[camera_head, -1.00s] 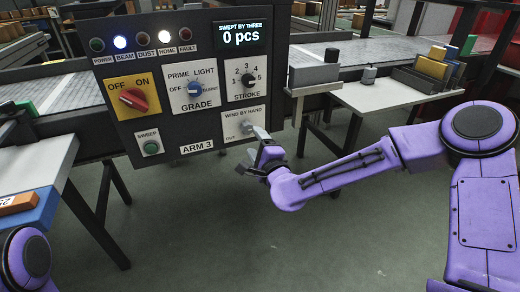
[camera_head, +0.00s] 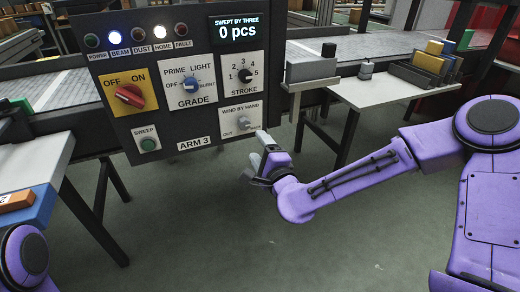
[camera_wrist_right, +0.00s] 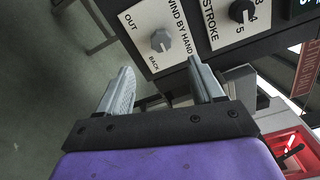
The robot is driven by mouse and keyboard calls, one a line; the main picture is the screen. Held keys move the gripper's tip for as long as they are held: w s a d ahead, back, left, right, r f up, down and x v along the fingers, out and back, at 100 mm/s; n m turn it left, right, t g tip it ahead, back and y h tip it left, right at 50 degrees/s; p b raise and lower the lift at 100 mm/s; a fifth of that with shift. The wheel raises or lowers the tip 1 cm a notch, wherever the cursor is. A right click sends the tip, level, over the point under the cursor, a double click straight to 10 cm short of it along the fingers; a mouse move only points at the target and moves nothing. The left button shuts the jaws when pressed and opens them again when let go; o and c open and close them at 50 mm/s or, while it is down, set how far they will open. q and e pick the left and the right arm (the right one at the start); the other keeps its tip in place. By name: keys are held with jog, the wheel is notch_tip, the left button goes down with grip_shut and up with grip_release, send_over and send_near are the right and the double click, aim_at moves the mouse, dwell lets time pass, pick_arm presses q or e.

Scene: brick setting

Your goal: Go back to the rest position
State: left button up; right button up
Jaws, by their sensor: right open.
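The control panel (camera_head: 180,130), labelled ARM 3, stands in front of me with its display reading 0 pcs. Its lower right knob, marked WIND BY HAND (camera_head: 240,122), is grey; it also shows in the right wrist view (camera_wrist_right: 161,40). My right gripper (camera_head: 258,152) is just below and right of that knob, clear of it. In the right wrist view its two grey fingers (camera_wrist_right: 160,84) stand wide apart with nothing between them. Of my left arm only a purple joint shows at the lower left of the head view; the left gripper is out of view.
A conveyor (camera_head: 370,47) runs behind the panel. At right, a white table (camera_head: 385,92) holds a grey bin with coloured blocks and a small weight-like cylinder (camera_head: 366,69). At left, an orange block (camera_head: 16,202) lies on a blue surface. The floor below the panel is clear.

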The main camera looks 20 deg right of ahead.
jog(key=s+f+n+g, duration=0.2)
jog(key=s+f+n, duration=0.1)
jog(key=f, duration=0.4)
jog(key=s+f+n+g, duration=0.3)
jog(key=f, duration=0.4)
jog(key=s+d+f+n+g+h, duration=0.1)
jog(key=s+d+f+n+g, duration=0.2)
jog(key=s+f, duration=0.6)
jog(key=s+d+f+n+g+h, duration=0.15)
jog(key=s+d+f+g, duration=0.25)
jog(key=s+f, duration=0.45)
jog(key=s+d+f+n+g+h, duration=0.1)
jog(key=s+d+f+n, duration=0.1)
jog(key=s, duration=0.4)
jog(key=s+d+f+n+g+h, duration=0.1)
jog(key=s+d+f+n+g, duration=0.15)
jog(key=s, duration=0.25)
notch_tip(320, 180, up, 16)
jog(key=m+p, duration=0.1)
jog(key=p, duration=1.5)
jog(key=shift+s+a+t, duration=0.15)
jog(key=shift+a+t, duration=0.2)
jog(key=shift+a, duration=0.1)
jog(key=shift+f+y, duration=0.1)
jog(key=shift+y, duration=0.15)
